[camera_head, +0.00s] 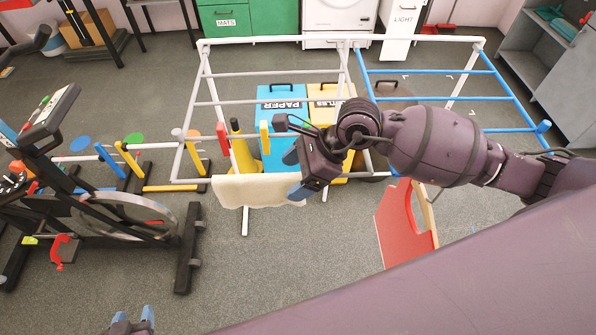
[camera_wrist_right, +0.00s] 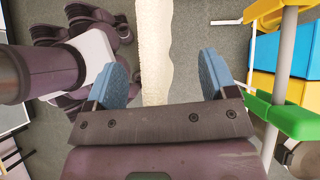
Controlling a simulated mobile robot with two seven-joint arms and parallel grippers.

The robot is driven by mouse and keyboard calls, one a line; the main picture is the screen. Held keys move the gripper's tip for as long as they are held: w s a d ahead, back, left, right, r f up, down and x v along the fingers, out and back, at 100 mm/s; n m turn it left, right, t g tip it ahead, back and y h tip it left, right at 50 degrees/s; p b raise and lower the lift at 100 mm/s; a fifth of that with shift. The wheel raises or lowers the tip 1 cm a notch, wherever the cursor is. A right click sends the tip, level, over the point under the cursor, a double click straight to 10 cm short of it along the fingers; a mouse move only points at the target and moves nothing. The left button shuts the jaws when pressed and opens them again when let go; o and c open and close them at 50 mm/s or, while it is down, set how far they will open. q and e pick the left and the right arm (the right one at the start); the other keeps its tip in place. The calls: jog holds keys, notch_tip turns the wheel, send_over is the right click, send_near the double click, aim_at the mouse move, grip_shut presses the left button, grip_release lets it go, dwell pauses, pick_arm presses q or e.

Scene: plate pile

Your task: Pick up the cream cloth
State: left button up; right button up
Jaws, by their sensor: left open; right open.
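The cream cloth (camera_head: 258,191) hangs over the front rail of a white and blue drying rack (camera_head: 273,73). My right gripper (camera_head: 293,174) is open at the cloth's right end, and its arm comes in from the right. In the right wrist view the cloth (camera_wrist_right: 153,45) shows edge-on as a pale strip between the two blue fingers of the right gripper (camera_wrist_right: 163,80). I cannot tell whether either finger touches it. My left gripper (camera_head: 133,315) is open and empty at the bottom edge of the head view, well apart from the cloth.
An exercise bike (camera_head: 105,215) stands at the left. A blue paper bin (camera_head: 281,104) and a yellow bin (camera_head: 329,97) stand behind the cloth. A red panel (camera_head: 397,222) stands right of the cloth. The grey floor in front is clear.

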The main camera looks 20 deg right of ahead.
jog(key=shift+r, duration=0.1)
jog(key=c, duration=1.3)
pick_arm(q)
jog(key=shift+w+r, duration=0.15)
jog(key=shift+w, duration=0.05)
jog(key=shift+s, duration=0.3)
pick_arm(e)
jog(key=shift+o, duration=0.5)
jog(key=shift+w+r, duration=0.1)
jog(key=shift+w, duration=0.05)
notch_tip(320, 180, up, 11)
jog(key=p, duration=0.6)
jog(key=shift+p, duration=0.35)
grip_shut()
pick_arm(q)
notch_tip(320, 180, up, 10)
jog(key=w+p, duration=0.1)
jog(key=p, duration=0.2)
pick_arm(e)
notch_tip(320, 180, up, 10)
jog(key=shift+f, duration=0.2)
pick_arm(q)
jog(key=shift+w, duration=0.1)
pick_arm(e)
jog(key=shift+f, duration=0.1)
